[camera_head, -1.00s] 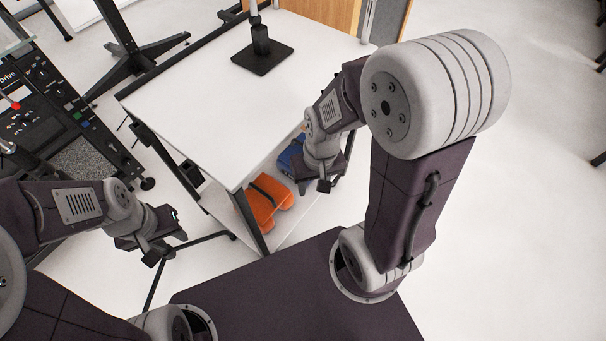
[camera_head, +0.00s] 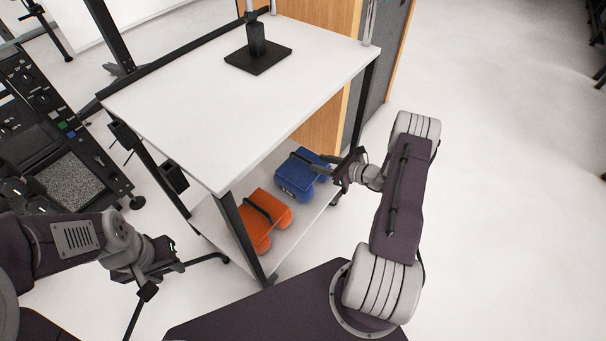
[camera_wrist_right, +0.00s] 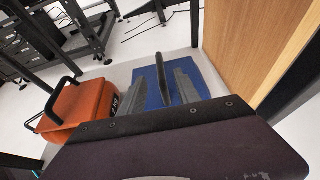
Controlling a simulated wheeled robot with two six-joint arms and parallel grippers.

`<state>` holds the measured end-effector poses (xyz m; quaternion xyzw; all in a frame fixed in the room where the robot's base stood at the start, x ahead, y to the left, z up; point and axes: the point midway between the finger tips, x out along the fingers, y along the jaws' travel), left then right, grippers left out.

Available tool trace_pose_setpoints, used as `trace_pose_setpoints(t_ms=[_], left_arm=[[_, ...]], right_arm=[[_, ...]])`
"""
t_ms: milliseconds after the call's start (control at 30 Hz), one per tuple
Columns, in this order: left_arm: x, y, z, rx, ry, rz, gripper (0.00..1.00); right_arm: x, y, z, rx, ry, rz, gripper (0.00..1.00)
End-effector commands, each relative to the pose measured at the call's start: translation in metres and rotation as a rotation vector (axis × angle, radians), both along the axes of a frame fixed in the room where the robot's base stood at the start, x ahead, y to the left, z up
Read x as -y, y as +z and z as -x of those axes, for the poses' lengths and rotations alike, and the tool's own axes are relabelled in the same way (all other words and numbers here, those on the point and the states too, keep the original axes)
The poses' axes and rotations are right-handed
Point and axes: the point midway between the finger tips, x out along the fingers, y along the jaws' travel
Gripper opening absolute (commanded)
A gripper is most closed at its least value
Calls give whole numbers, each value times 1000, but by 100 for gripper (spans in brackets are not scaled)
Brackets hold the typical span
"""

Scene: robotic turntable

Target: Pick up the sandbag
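A blue sandbag (camera_head: 301,174) with a dark handle lies on the table's lower shelf. An orange sandbag (camera_head: 264,218) with a black handle lies beside it, nearer to me. My right gripper (camera_head: 338,168) is at the right side of the blue sandbag, below tabletop height. In the right wrist view its two fingers (camera_wrist_right: 168,90) are apart, over the blue sandbag (camera_wrist_right: 196,82), with the dark handle (camera_wrist_right: 162,72) appearing between them. Whether they touch it is unclear. The orange sandbag (camera_wrist_right: 82,106) is left of the fingers. My left gripper (camera_head: 160,268) hangs left of the table; its fingers are unclear.
The white tabletop (camera_head: 215,115) overhangs the shelf (camera_head: 284,245). A table leg (camera_head: 240,235) stands in front of the orange sandbag. A wooden panel (camera_head: 325,125) is behind the blue sandbag. Dark equipment (camera_head: 60,150) stands left. The floor to the right is clear.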

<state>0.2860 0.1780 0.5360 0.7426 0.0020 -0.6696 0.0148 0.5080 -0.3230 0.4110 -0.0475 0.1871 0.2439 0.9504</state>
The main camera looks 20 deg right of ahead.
Motion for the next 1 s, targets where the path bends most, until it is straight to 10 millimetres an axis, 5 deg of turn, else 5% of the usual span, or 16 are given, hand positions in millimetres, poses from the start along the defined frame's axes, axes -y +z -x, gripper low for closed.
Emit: trace_pose_setpoints(t_ms=[400,600,967,1000], left_arm=[[0,-26,0,0,0,0,36],[0,-59,0,0,0,0,36],[0,-60,0,0,0,0,36],[0,-60,0,0,0,0,36]], right_arm=[[-20,-17,-32,-2,6,2,39],[-33,-38,-59,0,10,4,39],[-40,-37,-73,-3,6,4,39],[-40,-37,-73,-3,6,4,28]])
